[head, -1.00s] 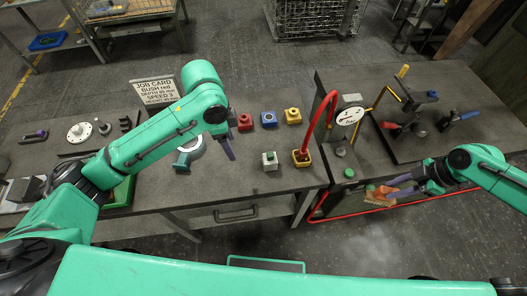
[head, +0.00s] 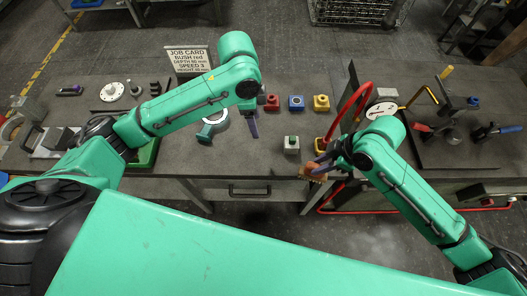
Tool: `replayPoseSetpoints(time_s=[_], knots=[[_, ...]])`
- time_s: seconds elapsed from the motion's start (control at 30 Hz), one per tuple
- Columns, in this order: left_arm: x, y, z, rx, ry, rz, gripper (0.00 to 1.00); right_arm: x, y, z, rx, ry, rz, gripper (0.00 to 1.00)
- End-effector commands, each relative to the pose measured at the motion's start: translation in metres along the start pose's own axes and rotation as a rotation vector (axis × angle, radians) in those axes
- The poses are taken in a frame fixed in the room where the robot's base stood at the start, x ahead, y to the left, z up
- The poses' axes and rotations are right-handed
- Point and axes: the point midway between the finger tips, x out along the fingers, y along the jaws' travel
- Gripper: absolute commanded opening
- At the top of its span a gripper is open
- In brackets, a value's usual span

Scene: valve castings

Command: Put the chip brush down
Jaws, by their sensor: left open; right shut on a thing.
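The chip brush (head: 311,172), orange-brown with light bristles, is in my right gripper (head: 323,165). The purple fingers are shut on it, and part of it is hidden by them. In the head view it appears over the front edge of the bench (head: 240,165), just right of the drawer. I cannot tell its height above the bench. My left gripper (head: 253,126) is open and empty, with its fingers pointing down above the bench, right of a grey and teal ring-shaped part (head: 207,131).
Red (head: 272,102), blue (head: 296,103) and yellow (head: 321,103) blocks stand behind. A red curved hose (head: 347,107) rises at the right. The bench front centre is clear.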

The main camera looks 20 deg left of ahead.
Motion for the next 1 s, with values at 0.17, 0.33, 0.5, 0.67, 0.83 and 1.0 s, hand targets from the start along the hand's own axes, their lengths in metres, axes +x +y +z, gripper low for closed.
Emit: replayPoseSetpoints(time_s=[0.17, 0.33, 0.5, 0.67, 0.83, 1.0], knots=[[0.000, 0.000, 0.000, 0.000, 0.000, 0.000, 0.68, -0.003, 0.022, -0.004, 0.083, 0.003, 0.036, 0.00], [0.000, 0.000, 0.000, 0.000, 0.000, 0.000, 0.68, 0.009, 0.027, -0.036, 0.091, 0.007, 0.038, 0.00], [0.000, 0.000, 0.000, 0.000, 0.000, 0.000, 0.68, 0.030, 0.033, -0.089, 0.090, 0.007, 0.038, 0.00], [0.000, 0.000, 0.000, 0.000, 0.000, 0.000, 0.68, 0.047, 0.038, -0.128, 0.090, 0.003, 0.039, 0.00], [0.000, 0.000, 0.000, 0.000, 0.000, 0.000, 0.68, 0.057, 0.041, -0.152, 0.092, 0.002, 0.038, 0.00], [0.000, 0.000, 0.000, 0.000, 0.000, 0.000, 0.68, 0.076, 0.043, -0.163, 0.096, -0.002, 0.038, 0.00]])
